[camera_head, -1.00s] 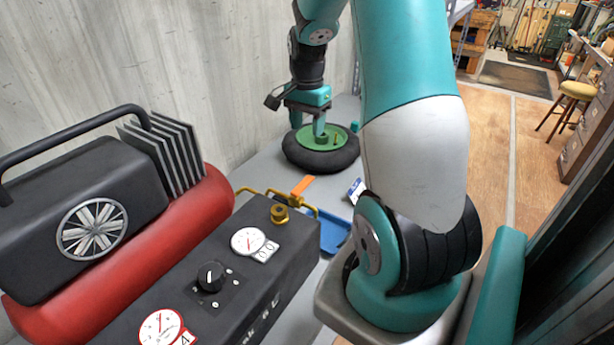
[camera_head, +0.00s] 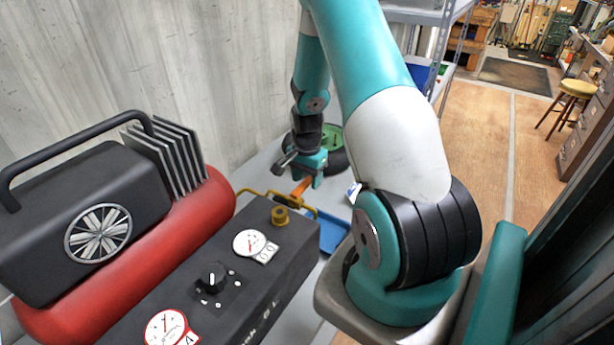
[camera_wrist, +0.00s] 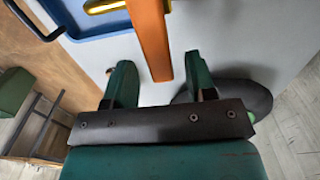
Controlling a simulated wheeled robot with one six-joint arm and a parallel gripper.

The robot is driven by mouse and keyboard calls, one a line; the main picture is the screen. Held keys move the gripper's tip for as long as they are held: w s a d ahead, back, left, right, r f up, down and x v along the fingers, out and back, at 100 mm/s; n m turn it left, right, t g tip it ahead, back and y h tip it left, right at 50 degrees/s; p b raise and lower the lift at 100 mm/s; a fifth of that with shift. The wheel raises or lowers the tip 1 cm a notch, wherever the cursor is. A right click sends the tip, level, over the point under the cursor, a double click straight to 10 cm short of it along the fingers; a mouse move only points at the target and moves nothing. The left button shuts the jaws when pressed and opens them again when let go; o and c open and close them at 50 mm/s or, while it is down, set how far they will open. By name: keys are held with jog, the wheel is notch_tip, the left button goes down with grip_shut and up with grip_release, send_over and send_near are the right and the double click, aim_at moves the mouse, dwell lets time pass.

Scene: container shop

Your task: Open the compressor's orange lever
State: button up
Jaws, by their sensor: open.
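The compressor has a red tank (camera_head: 150,245) and a black control box (camera_head: 215,290) with gauges and a knob. Its orange lever (camera_head: 301,187) sits on the brass pipework (camera_head: 270,197) at the box's far end. In the wrist view the lever (camera_wrist: 150,40) is a long orange bar that reaches down between the two teal fingers. My gripper (camera_head: 307,180) is at the lever in the head view, and it also shows in the wrist view (camera_wrist: 158,80). The fingers stand apart on either side of the lever's end, with a gap visible on both sides.
A wheel with a green hub (camera_head: 335,142) lies on the grey surface behind the gripper. A blue tray (camera_head: 333,232) is beside the pipework.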

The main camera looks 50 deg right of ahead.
jog(key=shift+c, duration=0.5)
grip_shut()
